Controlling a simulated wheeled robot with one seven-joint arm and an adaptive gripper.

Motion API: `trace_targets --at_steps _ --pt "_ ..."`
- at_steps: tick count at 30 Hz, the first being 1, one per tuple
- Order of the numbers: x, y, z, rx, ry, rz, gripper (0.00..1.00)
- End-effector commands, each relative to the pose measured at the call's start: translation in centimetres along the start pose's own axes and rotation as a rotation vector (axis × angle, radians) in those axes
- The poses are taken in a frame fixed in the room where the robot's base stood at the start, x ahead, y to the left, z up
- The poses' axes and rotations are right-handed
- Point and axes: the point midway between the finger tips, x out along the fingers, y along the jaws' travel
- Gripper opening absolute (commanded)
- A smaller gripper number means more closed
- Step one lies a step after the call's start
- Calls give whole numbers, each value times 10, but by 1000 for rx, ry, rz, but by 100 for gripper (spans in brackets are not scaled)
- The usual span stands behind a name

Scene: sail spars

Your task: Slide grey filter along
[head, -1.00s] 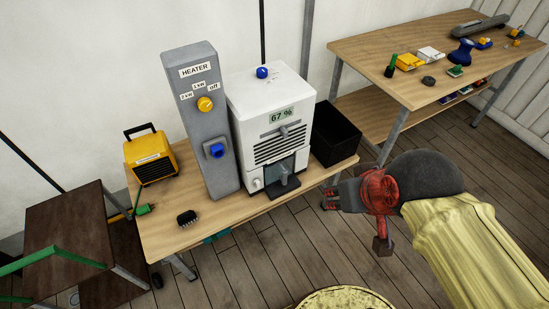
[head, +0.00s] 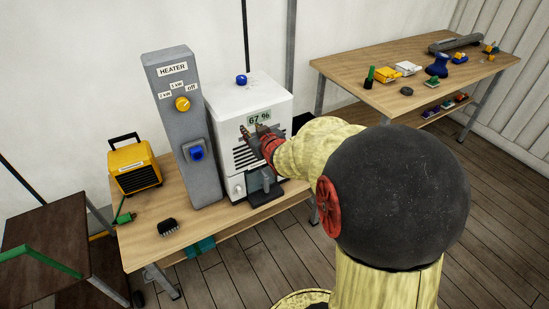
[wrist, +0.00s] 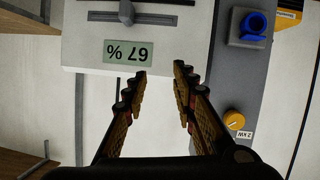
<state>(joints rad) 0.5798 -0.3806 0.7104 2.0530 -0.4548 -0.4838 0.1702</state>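In the head view my gripper and wrist hide this handle. My gripper (head: 255,133) is in front of the machine's upper face, near the display. In the wrist view my gripper (wrist: 161,72) is open, with nothing between its fingers, and apart from the handle.
The grey heater post (head: 172,115), with yellow and blue knobs, stands close left of the machine. A yellow heater (head: 134,166) and a small black part (head: 168,227) are also on the bench (head: 205,224). A second table (head: 345,68) with small items stands at the back right.

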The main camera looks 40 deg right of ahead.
Motion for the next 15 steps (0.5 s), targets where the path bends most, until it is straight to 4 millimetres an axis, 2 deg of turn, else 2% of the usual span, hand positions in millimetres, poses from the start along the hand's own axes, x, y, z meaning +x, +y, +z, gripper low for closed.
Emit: trace_targets --at_steps 1,3,6,10,15 --pt "18 15 28 14 36 1 27" --pt "32 30 48 33 108 -12 27" --pt "42 45 77 63 200 -37 27" --pt "44 56 105 102 293 -67 27" --pt "39 61 121 132 360 -89 27"
